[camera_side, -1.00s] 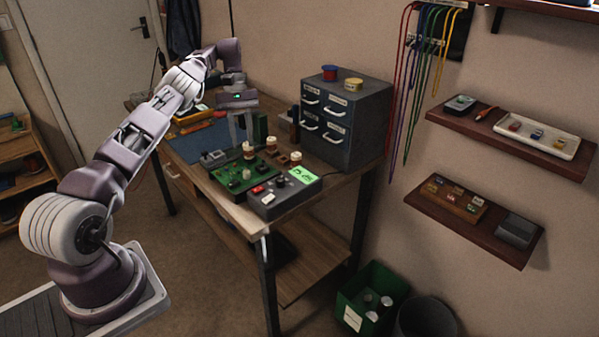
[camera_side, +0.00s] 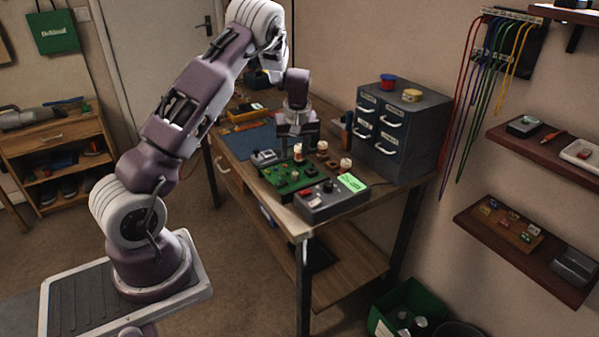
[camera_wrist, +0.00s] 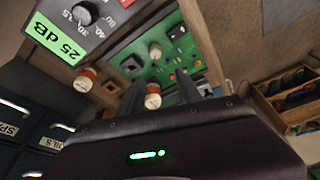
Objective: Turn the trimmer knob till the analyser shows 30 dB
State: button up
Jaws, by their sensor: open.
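The analyser (camera_side: 332,203) is a grey box on the bench; its green display (camera_wrist: 58,38) reads 25 dB in the wrist view. Its dark round dial (camera_wrist: 85,13) sits beside a printed scale. The green circuit board (camera_side: 283,181) lies beside it, with a pale round knob (camera_wrist: 155,50) on it that looks like the trimmer knob. I see nothing held.
A grey drawer cabinet (camera_side: 402,130) stands close behind on the right, with two round tins on top. A small grey box (camera_side: 264,158) sits left of the board. A blue mat (camera_side: 247,140) and a yellow tray (camera_side: 246,114) lie farther back. The bench's front edge is close to the analyser.

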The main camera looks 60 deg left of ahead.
aim_at(295, 173)
jog(key=d, duration=0.1)
jog(key=s+d, duration=0.1)
jog(key=d+m, duration=0.1)
jog(key=shift+s+d+f+t+y, duration=0.15)
jog(key=shift+s+f+t+y, duration=0.05)
jog(key=shift+f+t+y, duration=0.2)
jog(key=x, duration=0.6)
jog(key=shift+f, duration=0.2)
jog(key=shift+c, duration=0.4)
grip_shut()
